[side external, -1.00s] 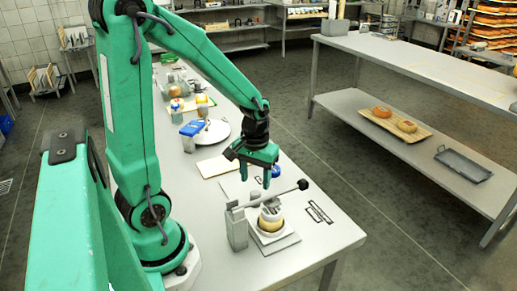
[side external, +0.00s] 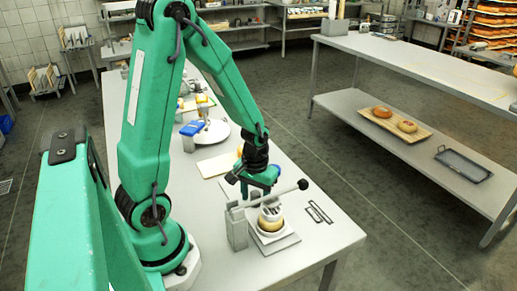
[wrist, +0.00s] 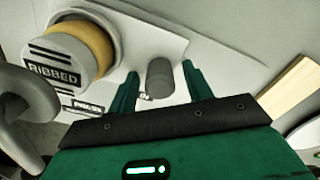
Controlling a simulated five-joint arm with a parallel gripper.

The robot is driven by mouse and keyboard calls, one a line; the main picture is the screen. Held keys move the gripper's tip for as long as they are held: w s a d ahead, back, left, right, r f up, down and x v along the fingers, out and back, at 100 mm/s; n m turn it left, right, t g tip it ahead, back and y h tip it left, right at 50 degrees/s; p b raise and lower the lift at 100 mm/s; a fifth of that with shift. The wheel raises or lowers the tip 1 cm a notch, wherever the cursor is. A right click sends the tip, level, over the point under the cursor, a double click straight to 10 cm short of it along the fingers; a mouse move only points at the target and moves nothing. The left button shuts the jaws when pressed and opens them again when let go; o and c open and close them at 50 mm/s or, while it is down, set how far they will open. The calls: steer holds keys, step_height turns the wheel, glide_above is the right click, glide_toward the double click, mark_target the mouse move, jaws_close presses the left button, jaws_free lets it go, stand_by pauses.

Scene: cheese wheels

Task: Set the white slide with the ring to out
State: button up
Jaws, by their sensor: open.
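My gripper (side external: 256,191) is open and points down behind the press lever in the side view. In the wrist view its two green fingers (wrist: 162,92) stand either side of a short grey cylinder (wrist: 160,78), with gaps showing. A press with a long lever (side external: 270,197) and dark ball end stands in front of the gripper. Under the lever is a round mould (side external: 270,224), white above and yellowish below.
The lever and mould are close to the gripper. A pale board (side external: 217,164), a white round plate (side external: 212,131) and a blue-topped item (side external: 193,128) lie farther back on the bench. A flat dark-outlined piece (side external: 319,212) lies right of the mould.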

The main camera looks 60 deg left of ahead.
jaws_close()
steer(key=shift+w+a, duration=0.1)
steer(key=shift+a, duration=5.75)
steer(key=shift+c, duration=0.7)
jaws_free()
steer(key=shift+o, duration=0.7)
steer(key=shift+d+r, duration=0.1)
step_height(320, 180, up, 8)
